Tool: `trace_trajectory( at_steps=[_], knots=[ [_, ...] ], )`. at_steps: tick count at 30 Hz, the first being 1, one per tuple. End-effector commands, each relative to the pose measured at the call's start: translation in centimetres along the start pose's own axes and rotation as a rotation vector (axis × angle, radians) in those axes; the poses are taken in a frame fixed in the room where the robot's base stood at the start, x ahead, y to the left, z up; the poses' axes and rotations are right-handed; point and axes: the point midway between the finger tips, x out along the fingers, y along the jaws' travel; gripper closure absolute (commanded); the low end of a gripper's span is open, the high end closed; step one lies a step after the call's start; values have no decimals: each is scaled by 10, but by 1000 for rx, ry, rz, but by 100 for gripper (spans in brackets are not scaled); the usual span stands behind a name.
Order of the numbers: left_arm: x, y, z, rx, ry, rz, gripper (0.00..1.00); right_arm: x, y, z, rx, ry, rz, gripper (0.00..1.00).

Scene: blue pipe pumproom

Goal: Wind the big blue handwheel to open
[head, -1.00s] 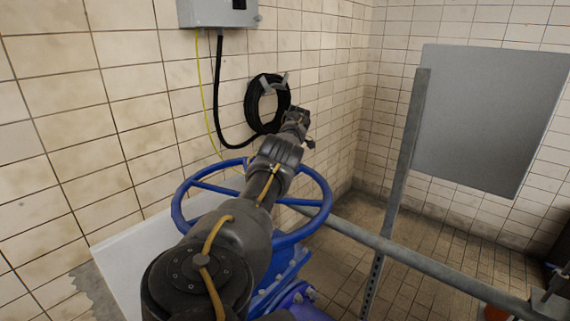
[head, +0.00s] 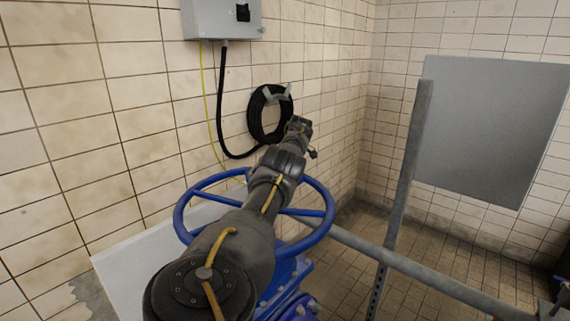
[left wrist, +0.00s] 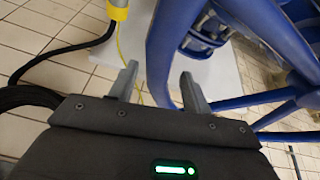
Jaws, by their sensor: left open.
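The big blue handwheel (head: 183,219) lies roughly flat in the lower middle of the head view, with spokes running in to a hub hidden behind my left arm. My left arm crosses over the wheel, and its gripper (head: 300,125) shows small beyond the wheel's far rim, its fingers hard to make out. In the left wrist view the gripper (left wrist: 160,82) is open, with two grey fingers apart. A blue part of the wheel (left wrist: 163,50) appears in line with the gap between them; I cannot tell whether it touches either finger. My right gripper is not seen.
A coiled black hose (head: 256,115) hangs on the tiled wall below a grey switch box (head: 222,18). A metal post (head: 402,180) and a rail (head: 430,278) stand right of the wheel, before a grey panel (head: 490,130). Blue pipework (head: 290,300) lies below the wheel.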

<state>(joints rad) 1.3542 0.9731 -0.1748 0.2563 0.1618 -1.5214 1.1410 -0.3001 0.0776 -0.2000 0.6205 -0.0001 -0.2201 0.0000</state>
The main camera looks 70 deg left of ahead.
Motion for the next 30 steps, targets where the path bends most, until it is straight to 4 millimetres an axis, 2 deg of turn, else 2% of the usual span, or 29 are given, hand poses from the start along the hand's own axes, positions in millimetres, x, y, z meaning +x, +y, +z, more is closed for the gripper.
trace_trajectory(
  at_steps=[8, 18, 24, 30],
  knots=[
    [-26, 0, 0, -1, 0, 3, 51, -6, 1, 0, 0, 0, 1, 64],
    [-90, 0, -1, -2, -1, 2, 51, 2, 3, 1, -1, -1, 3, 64],
    [-104, 0, -1, -1, -1, 0, 51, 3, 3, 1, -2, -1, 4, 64],
    [-106, 0, -1, -1, -1, -1, 51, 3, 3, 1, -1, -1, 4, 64]
  ],
)
